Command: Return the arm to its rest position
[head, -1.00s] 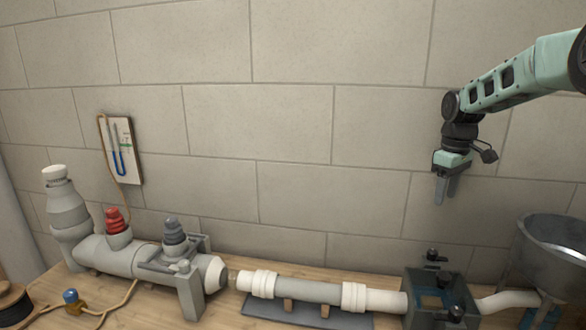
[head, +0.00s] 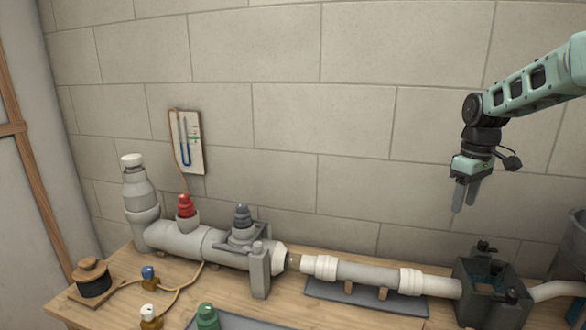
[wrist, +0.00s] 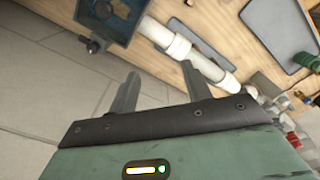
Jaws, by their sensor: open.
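My gripper (head: 466,192) is open and empty in the head view. It hangs fingers down from my pale green arm at the right, in front of the block wall and above the grey clamp box on the bench. In the wrist view my gripper (wrist: 145,92) shows two grey fingers spread apart with nothing between them.
A grey box (head: 490,290) holds the right end of a white and grey pipe (head: 370,274). A large grey pipe assembly (head: 180,240) with red and grey plugs stands at the left of the wooden bench (head: 110,290). A gauge board (head: 187,142) hangs on the wall.

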